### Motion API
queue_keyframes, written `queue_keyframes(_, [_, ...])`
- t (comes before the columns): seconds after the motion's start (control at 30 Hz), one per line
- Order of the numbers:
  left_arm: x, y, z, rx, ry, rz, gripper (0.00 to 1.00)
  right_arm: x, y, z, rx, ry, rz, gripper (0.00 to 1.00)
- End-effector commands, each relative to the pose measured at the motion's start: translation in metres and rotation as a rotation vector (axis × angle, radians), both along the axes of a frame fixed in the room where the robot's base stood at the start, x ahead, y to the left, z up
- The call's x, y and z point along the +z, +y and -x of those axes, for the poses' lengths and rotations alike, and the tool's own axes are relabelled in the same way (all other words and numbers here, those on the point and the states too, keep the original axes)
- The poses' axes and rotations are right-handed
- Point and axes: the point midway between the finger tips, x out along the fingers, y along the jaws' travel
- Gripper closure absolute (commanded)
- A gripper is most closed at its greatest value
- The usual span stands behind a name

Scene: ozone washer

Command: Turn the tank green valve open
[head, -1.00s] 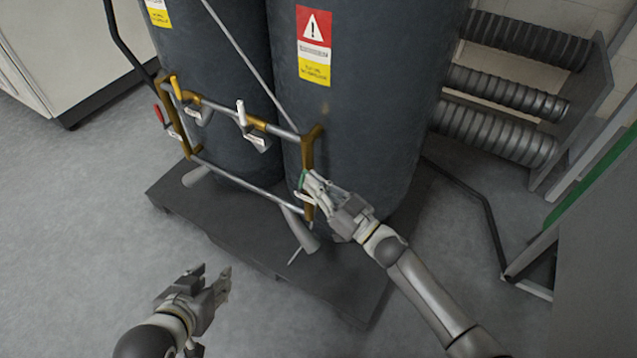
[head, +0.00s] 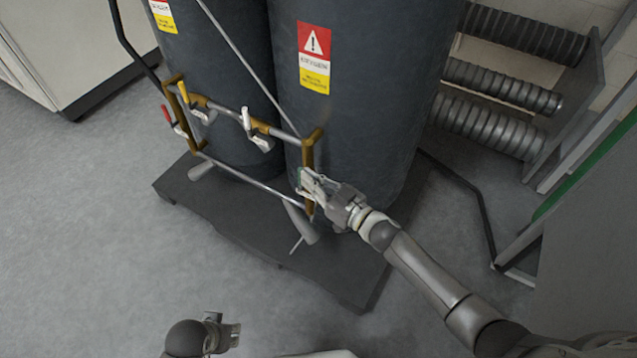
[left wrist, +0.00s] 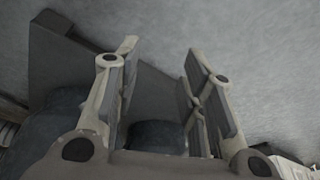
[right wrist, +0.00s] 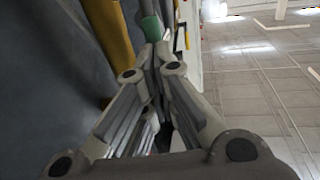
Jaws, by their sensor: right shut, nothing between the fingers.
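The green valve handle (right wrist: 150,28) shows in the right wrist view just beyond my right fingertips, next to a brass pipe (right wrist: 108,28). In the head view only a sliver of green (head: 300,178) shows beside the brass pipe, mostly hidden by the gripper. My right gripper (head: 309,186) is shut and empty, its tips at the valve; I cannot tell if they touch it. It also shows in the right wrist view (right wrist: 157,58). My left gripper (head: 228,336) is low in the head view, far from the valve. In the left wrist view (left wrist: 160,58) its fingers are spread and empty.
Two dark tanks (head: 365,125) stand on a dark pallet (head: 345,280). The pipe frame in front also carries red (head: 167,114), yellow (head: 183,90) and white (head: 246,118) handles. Ribbed hoses (head: 490,125) are at right. The floor at left is clear.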

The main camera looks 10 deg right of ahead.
Motion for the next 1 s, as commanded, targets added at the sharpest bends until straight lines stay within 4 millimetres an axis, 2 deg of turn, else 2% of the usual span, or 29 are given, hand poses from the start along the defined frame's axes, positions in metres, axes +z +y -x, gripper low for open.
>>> queue_keyframes(0.2, [-0.03,0.001,0.009,-0.003,0.021,-0.002,0.62,0.004,0.001,-0.001,-0.001,0.014,0.022,1.0])
queue_keyframes(0.4, [-0.052,0.002,0.017,-0.005,0.031,-0.003,0.62,0.003,0.002,-0.002,0.0,0.025,0.038,1.0])
queue_keyframes(0.57, [-0.059,0.002,0.019,-0.006,0.033,-0.003,0.62,0.002,0.002,-0.002,0.0,0.028,0.042,1.0])
queue_keyframes(1.0, [-0.059,0.002,0.019,-0.006,0.033,-0.003,0.62,0.001,-0.002,0.002,-0.001,0.027,0.043,1.0])
